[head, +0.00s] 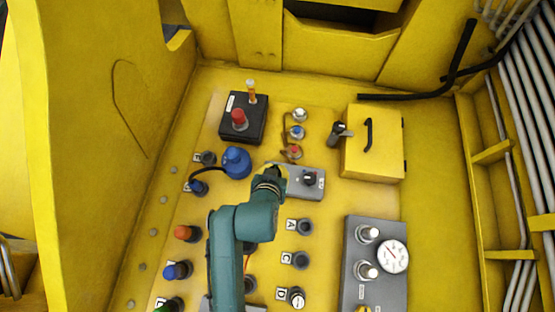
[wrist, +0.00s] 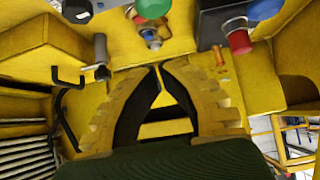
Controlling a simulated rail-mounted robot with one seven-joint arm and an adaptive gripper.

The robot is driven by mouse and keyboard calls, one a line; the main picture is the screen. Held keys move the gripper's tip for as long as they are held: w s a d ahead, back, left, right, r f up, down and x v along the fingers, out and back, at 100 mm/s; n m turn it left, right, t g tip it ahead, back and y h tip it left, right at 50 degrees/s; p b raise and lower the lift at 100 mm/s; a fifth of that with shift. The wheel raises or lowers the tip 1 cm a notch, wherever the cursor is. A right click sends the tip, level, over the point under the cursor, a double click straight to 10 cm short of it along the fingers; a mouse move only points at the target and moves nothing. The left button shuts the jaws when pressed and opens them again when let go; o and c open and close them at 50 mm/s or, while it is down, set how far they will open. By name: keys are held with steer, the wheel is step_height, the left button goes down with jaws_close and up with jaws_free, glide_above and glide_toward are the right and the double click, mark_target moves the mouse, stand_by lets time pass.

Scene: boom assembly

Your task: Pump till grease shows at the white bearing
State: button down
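A stack of small fittings stands left of the yellow box, with a whitish one (head: 299,115) at the back, a blue one (head: 297,132) and a red one (head: 294,152). The fittings also show in the wrist view (wrist: 152,38), partly hidden. I cannot make out grease on the whitish one. A grey lever with a dark base (head: 340,130) stands at the box's left side; it shows in the wrist view (wrist: 100,52). My gripper (head: 272,172) is above the panel, left of the grey plate. In the wrist view its fingertips (wrist: 158,66) meet, with nothing seen between them.
A black box with a red knob (head: 240,118) and an upright orange-tipped stick (head: 251,90) stands back left. A blue cap (head: 236,160) is left of my gripper. A yellow box (head: 372,148) and a gauge (head: 392,255) are at right. High yellow walls enclose the panel.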

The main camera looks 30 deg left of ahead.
steer(key=x, duration=0.5)
steer(key=shift+w+f, duration=0.15)
steer(key=shift+f, duration=0.25)
step_height(320, 180, down, 2)
steer(key=shift+f, duration=0.65)
